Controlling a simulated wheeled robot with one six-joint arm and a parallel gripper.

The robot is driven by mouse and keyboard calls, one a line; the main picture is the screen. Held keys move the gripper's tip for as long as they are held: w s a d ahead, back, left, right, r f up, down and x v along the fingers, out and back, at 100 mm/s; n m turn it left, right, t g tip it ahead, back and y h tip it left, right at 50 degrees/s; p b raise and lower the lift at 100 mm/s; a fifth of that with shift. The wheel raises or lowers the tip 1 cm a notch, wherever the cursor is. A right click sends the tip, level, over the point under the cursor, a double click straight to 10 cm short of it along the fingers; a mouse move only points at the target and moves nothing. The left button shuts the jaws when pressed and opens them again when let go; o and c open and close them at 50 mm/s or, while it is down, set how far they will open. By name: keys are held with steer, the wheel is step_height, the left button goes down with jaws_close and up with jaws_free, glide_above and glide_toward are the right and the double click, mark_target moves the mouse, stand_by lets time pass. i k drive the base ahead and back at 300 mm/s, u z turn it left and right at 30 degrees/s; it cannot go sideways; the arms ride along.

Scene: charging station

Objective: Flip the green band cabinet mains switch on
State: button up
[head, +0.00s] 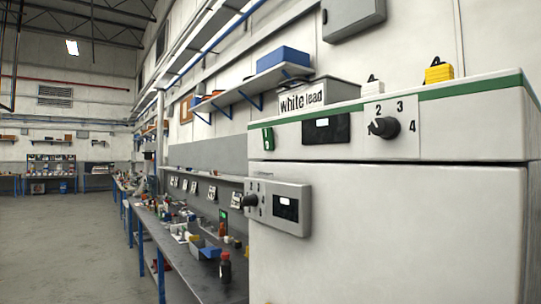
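The white cabinet (400,230) with a green band (440,92) along its top edge fills the right side of the head view. A small green switch (268,138) sits at the left end of its upper panel; its position is too small to tell. Right of it are a dark display (326,130) with a small white patch and a black rotary knob (384,127) on a white plate with numbers, 2, 3 and 4 readable. My gripper is not in view.
A grey box (305,222) with a black knob (249,201) and a small display sticks out from the cabinet's left front. A cluttered workbench (190,270) runs behind; floor at left is clear.

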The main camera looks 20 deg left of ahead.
mark_target(267, 133)
steer(key=u, duration=1.15)
steer(key=k, duration=0.65)
steer(key=u, duration=0.6)
steer(key=i, duration=1.7)
steer(key=z, duration=0.4)
